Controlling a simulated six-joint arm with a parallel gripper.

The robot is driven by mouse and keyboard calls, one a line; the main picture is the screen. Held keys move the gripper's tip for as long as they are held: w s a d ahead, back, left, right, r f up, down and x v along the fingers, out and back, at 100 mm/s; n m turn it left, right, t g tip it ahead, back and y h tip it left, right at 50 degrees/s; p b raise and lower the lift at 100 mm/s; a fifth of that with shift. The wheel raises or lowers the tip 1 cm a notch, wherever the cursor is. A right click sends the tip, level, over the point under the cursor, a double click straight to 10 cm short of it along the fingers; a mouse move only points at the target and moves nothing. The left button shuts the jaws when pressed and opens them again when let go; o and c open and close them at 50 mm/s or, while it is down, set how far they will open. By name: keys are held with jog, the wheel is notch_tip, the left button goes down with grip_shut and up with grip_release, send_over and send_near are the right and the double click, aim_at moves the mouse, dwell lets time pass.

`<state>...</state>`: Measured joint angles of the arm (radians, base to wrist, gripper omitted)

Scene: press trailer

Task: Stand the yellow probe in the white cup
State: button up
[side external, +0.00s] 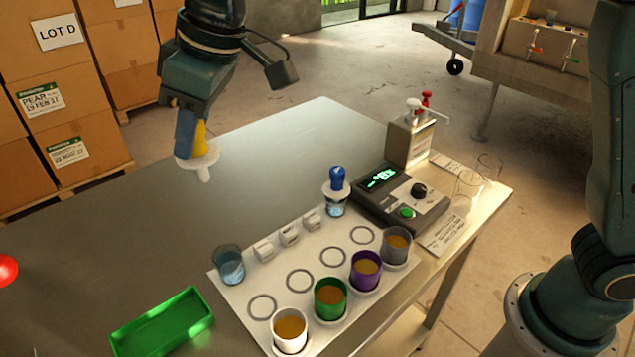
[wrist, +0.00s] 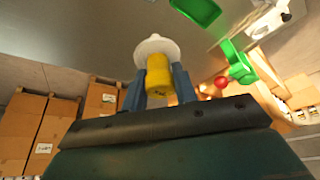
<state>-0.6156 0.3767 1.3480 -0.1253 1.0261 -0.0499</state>
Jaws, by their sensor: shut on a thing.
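My gripper (side external: 190,140) is shut on the yellow probe (side external: 200,140), high over the left part of the table. The probe has a yellow body, a white disc collar and a short white tip pointing down. In the wrist view the probe (wrist: 159,78) sits between my blue fingers, its white collar beyond them. The white cup (side external: 290,332) stands at the front of the white mat, on the left end of a row of cups, with orange-brown liquid in it. The probe is apart from the cup, up and to its left.
Green (side external: 331,298), purple (side external: 366,270) and grey (side external: 397,244) cups stand right of the white cup. A blue probe (side external: 337,180) stands in a glass; another glass (side external: 229,265) is left. A green tray (side external: 160,325) lies front left. A meter (side external: 400,200) and dispenser (side external: 408,140) stand behind.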

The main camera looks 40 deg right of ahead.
dwell(0.5)
jog(key=s+f+n+g+y, duration=0.1)
jog(key=s+f+n, duration=0.3)
jog(key=s+f, duration=0.9)
jog(key=s, duration=0.3)
jog(key=shift+s+d+n, duration=0.15)
jog(key=shift+d+n, duration=0.1)
jog(key=shift+n, duration=0.05)
jog(key=shift+f, duration=0.2)
jog(key=shift+f, duration=2.7)
jog(key=shift+f+g, duration=0.3)
jog(key=shift+f, duration=0.3)
jog(key=o, duration=0.7)
jog(key=shift+o, duration=0.2)
jog(key=shift+r, duration=0.1)
jog(key=v, duration=1.1)
